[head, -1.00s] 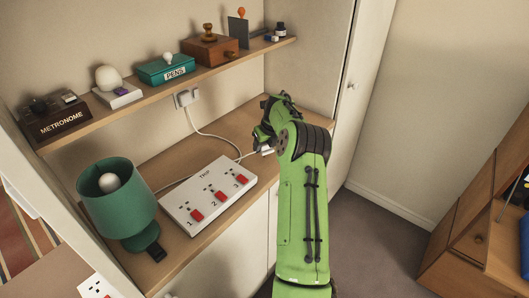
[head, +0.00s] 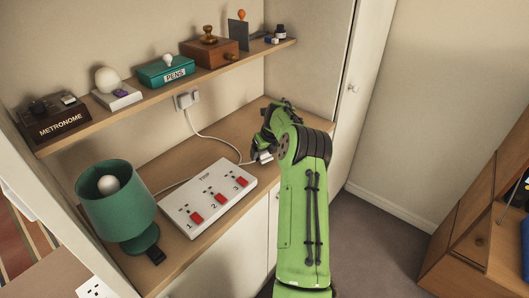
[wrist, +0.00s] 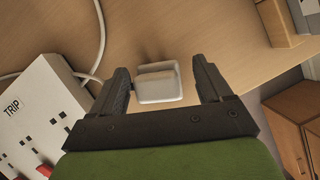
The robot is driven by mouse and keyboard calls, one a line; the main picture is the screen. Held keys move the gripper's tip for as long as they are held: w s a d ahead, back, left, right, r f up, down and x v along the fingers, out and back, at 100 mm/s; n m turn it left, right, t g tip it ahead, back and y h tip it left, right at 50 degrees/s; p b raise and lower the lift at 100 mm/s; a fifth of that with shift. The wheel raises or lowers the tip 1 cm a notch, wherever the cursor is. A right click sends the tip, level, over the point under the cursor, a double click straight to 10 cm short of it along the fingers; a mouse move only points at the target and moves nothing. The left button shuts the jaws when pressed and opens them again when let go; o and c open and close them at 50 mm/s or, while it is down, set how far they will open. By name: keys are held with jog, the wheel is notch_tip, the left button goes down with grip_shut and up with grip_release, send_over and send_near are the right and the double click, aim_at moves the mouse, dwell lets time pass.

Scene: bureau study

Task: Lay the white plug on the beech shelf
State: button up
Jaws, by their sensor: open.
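The white plug (wrist: 157,88) lies between the two fingers of my gripper (wrist: 160,70) in the wrist view, with a visible gap on its right side. It is close to the left finger; whether it touches is unclear. My gripper is open. In the head view the plug (head: 265,157) shows as a small white piece beside my gripper (head: 260,146), partly hidden by it. The wooden lower shelf (head: 178,168) spreads below the plug; contact between them is hard to judge. A higher wooden shelf (head: 130,103) runs along the wall.
A white power strip (head: 208,198) with red switches lies left of my gripper, and a green lamp (head: 117,205) stands farther left. A white cable (head: 213,136) runs from the wall socket (head: 187,99). The upper shelf holds a metronome, a pens box and several other items. Bare wood surrounds the plug.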

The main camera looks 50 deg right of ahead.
jog(key=v, duration=1.2)
jog(key=s+a+r+n, duration=0.1)
jog(key=a+r+n, duration=0.3)
jog(key=a+n, duration=0.3)
jog(key=s+a+r+n+h, duration=0.1)
jog(key=s+a+r+n, duration=0.15)
jog(key=a+n, duration=0.55)
jog(key=s+a+r+n, duration=0.1)
jog(key=a+r+n, duration=0.3)
jog(key=a, duration=0.6)
jog(key=s+a+f+n+y, duration=0.1)
jog(key=s+a+n, duration=0.5)
jog(key=s+n, duration=0.4)
jog(key=s+a+f+n+t+y, duration=0.1)
jog(key=s+a+f+n, duration=0.1)
jog(key=s+a+n, duration=0.5)
jog(key=s+n, duration=0.3)
jog(key=shift+n+p, duration=0.3)
jog(key=shift+p, duration=0.05)
jog(key=shift+d, duration=0.15)
